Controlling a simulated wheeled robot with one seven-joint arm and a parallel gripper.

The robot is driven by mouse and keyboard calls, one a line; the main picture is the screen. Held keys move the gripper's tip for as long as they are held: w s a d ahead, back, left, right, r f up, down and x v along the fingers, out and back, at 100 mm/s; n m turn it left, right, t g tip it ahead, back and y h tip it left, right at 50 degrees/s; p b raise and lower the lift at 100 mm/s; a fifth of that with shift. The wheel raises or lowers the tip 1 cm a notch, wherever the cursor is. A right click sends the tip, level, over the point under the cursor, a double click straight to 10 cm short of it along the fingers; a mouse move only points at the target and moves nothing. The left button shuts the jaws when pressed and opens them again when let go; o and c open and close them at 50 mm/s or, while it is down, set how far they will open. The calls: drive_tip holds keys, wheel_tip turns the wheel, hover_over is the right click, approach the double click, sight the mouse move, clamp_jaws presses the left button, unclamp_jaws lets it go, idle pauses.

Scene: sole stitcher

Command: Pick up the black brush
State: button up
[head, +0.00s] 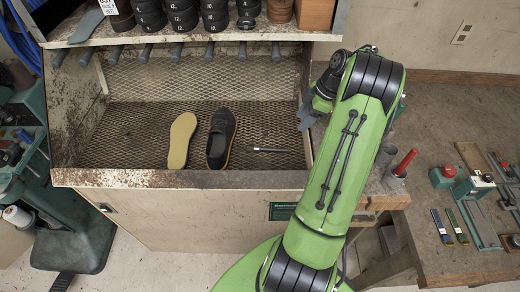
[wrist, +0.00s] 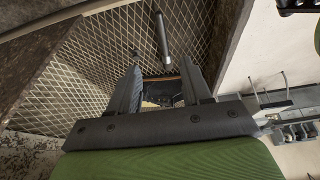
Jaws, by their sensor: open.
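The black brush (head: 268,150), a thin dark stick with a pale end, lies on the mesh floor of the bench's bin, right of a black shoe. In the wrist view a slim grey-black rod that looks like the brush (wrist: 162,40) lies on the mesh beyond my fingertips. My gripper (wrist: 160,66) is open, with nothing held between its fingers. In the head view my gripper (head: 306,116) is at the bin's right side, right of and apart from the brush, partly hidden by my arm.
A tan sole (head: 182,141) and the black shoe (head: 220,138) lie left of the brush. The rusty bin rim (head: 180,179) runs along the front. Pegs and a shelf of black rolls (head: 183,15) overhang the back. A workbench (head: 440,130) with tools stands right.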

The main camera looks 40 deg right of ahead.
sight(279, 149)
drive_tip(key=x, duration=1.5)
drive_tip(key=shift+a, duration=0.25)
clamp_jaws()
